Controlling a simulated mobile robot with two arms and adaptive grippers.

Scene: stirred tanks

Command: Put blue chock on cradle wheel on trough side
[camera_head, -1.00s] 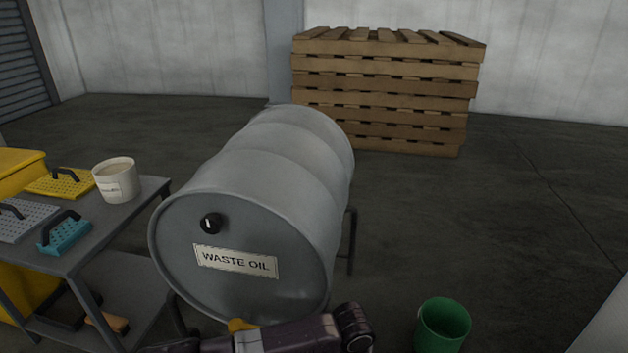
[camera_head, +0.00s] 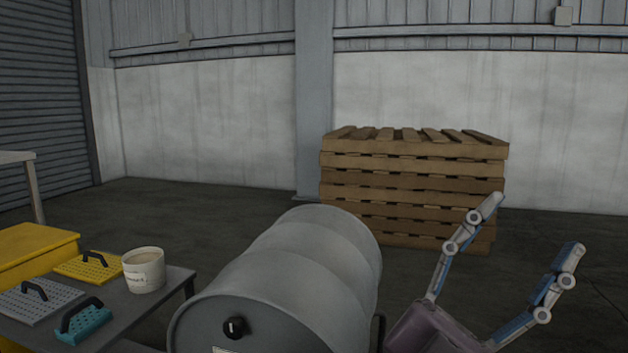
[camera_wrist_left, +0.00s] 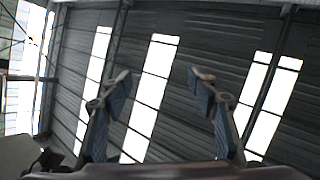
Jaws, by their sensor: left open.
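A blue wedge-like block with a black handle (camera_head: 86,325), seemingly the blue chock, lies on the grey table at the lower left. The grey drum (camera_head: 300,265) lies on its side in the middle. A dark bit of its cradle (camera_head: 381,330) shows at its right; the cradle wheels and any trough are out of sight. My left gripper (camera_head: 528,230) is right of the drum, fingers pointing up, open and empty, far from the blue chock. In the left wrist view the open fingers (camera_wrist_left: 161,78) have only the roof behind them. My right gripper is not in view.
On the grey table (camera_head: 120,322) are a yellow perforated plate (camera_head: 88,266), a grey perforated plate (camera_head: 38,300) and a white tub (camera_head: 144,270). A yellow box (camera_head: 35,250) stands at the left. Stacked pallets (camera_head: 412,190) stand behind the drum. Floor between is clear.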

